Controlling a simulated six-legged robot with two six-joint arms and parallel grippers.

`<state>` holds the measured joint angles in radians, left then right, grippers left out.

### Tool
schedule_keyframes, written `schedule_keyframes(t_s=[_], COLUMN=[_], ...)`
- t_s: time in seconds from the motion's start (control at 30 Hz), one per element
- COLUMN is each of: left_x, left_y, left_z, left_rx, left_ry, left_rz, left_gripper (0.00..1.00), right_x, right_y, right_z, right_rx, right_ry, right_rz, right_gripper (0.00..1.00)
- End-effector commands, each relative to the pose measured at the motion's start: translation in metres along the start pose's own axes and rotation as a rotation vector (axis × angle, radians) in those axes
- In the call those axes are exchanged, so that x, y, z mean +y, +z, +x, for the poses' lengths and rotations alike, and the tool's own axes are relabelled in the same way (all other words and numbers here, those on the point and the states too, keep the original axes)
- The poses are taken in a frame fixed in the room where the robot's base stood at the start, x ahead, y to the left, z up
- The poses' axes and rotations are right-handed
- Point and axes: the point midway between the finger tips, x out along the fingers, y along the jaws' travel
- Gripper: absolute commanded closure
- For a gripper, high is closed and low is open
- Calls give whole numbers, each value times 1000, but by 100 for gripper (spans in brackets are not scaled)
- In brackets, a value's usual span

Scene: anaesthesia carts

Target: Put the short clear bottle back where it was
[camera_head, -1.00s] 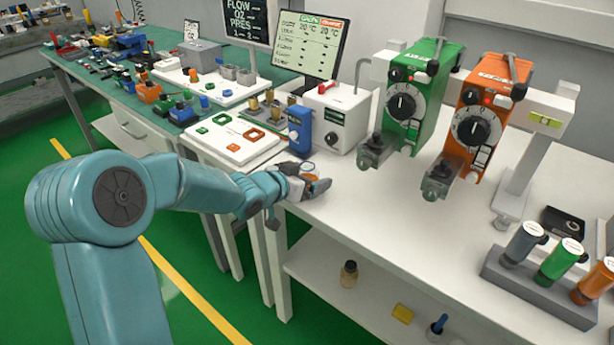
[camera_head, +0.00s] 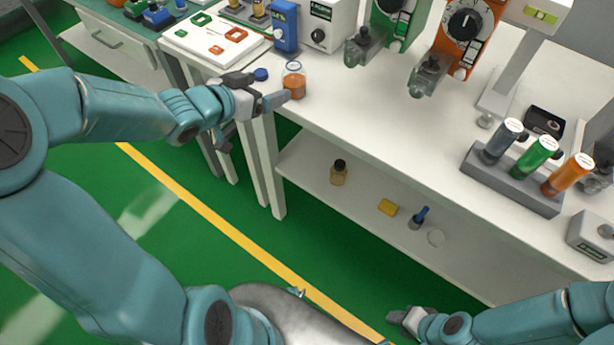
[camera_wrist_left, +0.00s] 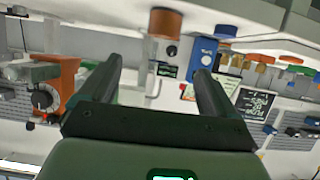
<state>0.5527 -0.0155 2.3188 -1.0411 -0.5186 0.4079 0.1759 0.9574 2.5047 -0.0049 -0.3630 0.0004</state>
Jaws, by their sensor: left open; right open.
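The short clear bottle (camera_head: 294,82), with orange contents, stands upright on the white table near its left front corner. In the left wrist view, which is upside down, its orange part (camera_wrist_left: 165,23) shows at the top, beyond the fingertips. My left gripper (camera_head: 262,92) is open just left of the bottle at the table edge. One fingertip looks very near the bottle; I cannot tell whether it touches. In the wrist view, the space between the left fingers (camera_wrist_left: 160,78) is empty. My right gripper (camera_head: 402,320) is low at the bottom, away from the table.
A blue cap (camera_head: 261,74) lies left of the bottle. A blue device (camera_head: 285,27) and a white box (camera_head: 322,25) stand behind it. The lower shelf (camera_head: 310,160) holds a dark-capped bottle (camera_head: 339,172) and a yellow block (camera_head: 387,207).

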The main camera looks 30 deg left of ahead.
Motion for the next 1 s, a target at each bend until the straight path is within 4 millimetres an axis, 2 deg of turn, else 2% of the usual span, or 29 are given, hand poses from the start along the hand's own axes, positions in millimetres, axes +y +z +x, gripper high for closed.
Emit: schedule_keyframes(t_s=[0.07, 0.17, 0.27, 0.3, 0.4, 0.5, 0.53, 0.6, 0.7, 1.0], left_x=[15, 49, 98, 121, 178, 218, 226, 240, 250, 251], left_y=[25, 80, 151, 184, 265, 326, 339, 362, 379, 381], left_z=[18, 47, 68, 70, 57, 29, 20, 3, -12, -14], left_rx=[-54, -181, -365, -457, -701, -907, -956, -1045, -1114, -1125], left_ry=[31, 79, 125, 141, 166, 167, 165, 158, 150, 146], left_rz=[-53, -161, -272, -310, -379, -407, -411, -413, -414, -415], left_gripper=[9, 9, 9, 9, 9, 9, 9, 9, 9, 9], right_x=[0, 0, 0, 0, 0, 0, 0, 0, 0, 0], right_y=[0, 0, 0, 0, 0, 0, 0, 0, 0, 0], right_z=[0, 0, 0, 0, 0, 0, 0, 0, 0, -1], right_rx=[0, 0, 0, 0, 0, 0, 0, 0, 0, 0], right_ry=[0, 0, 0, 0, 0, 0, 0, 0, 0, 0], right_rz=[0, 0, 0, 0, 0, 0, 0, 0, 0, 0], right_gripper=[57, 57, 57, 57, 57, 57, 57, 57, 57, 57])
